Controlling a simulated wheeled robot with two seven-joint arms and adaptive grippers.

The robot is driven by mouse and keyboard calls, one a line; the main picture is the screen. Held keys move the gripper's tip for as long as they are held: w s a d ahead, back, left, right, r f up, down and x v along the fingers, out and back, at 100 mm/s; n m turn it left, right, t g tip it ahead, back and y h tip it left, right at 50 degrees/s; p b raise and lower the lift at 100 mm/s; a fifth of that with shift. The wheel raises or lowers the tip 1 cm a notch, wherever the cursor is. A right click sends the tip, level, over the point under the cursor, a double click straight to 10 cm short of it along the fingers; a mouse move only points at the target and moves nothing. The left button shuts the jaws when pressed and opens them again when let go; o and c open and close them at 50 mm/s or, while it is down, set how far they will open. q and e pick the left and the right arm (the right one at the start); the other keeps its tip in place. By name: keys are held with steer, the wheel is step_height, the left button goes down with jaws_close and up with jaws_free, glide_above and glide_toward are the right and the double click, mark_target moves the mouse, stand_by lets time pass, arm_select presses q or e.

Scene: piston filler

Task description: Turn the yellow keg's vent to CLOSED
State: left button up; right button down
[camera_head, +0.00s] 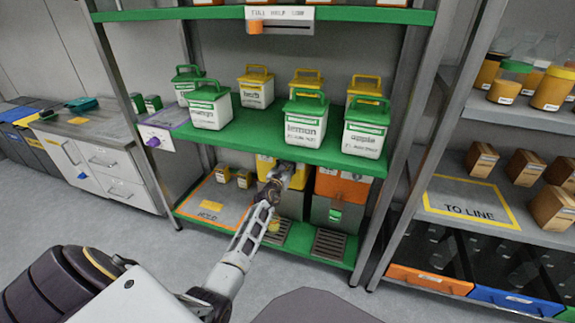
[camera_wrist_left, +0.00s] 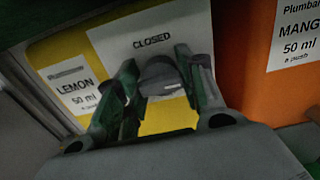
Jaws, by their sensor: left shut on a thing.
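The yellow keg (camera_head: 264,167) stands on the lower green shelf, partly hidden behind my left gripper (camera_head: 284,174). In the left wrist view the yellow keg (camera_wrist_left: 62,48) carries a "LEMON 50 ml" label and a pale plate (camera_wrist_left: 115,40) with the word "CLOSED". The grey vent knob (camera_wrist_left: 158,74) sits just below that word. My left gripper (camera_wrist_left: 158,88) has one finger on each side of the knob and is shut on it. Which way the knob points is hard to tell. My right gripper is not in view.
An orange keg (camera_head: 342,187) labelled mango stands close to the right. The green shelf (camera_head: 265,138) with several lidded tubs is just above my gripper. Drip grates lie below the kegs. A HOLD tray (camera_head: 213,205) is to the left.

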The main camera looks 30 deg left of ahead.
arm_select(q)
steer(key=shift+n, duration=0.6)
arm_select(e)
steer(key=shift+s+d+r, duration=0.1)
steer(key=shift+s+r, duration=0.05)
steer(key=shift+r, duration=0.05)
arm_select(q)
steer(key=shift+a+n+p, duration=0.1)
steer(key=shift+n+p, duration=0.4)
steer(key=shift+n, duration=1.8)
steer(key=shift+s+a+f+n, duration=0.1)
steer(key=shift+n, duration=1.2)
steer(key=n, duration=0.4)
steer(key=shift+f, duration=0.1)
steer(key=n, duration=0.4)
steer(key=shift+n+b, duration=0.3)
steer(key=shift+b, duration=0.1)
steer(key=shift+f+n, duration=0.1)
steer(key=shift+n, duration=0.4)
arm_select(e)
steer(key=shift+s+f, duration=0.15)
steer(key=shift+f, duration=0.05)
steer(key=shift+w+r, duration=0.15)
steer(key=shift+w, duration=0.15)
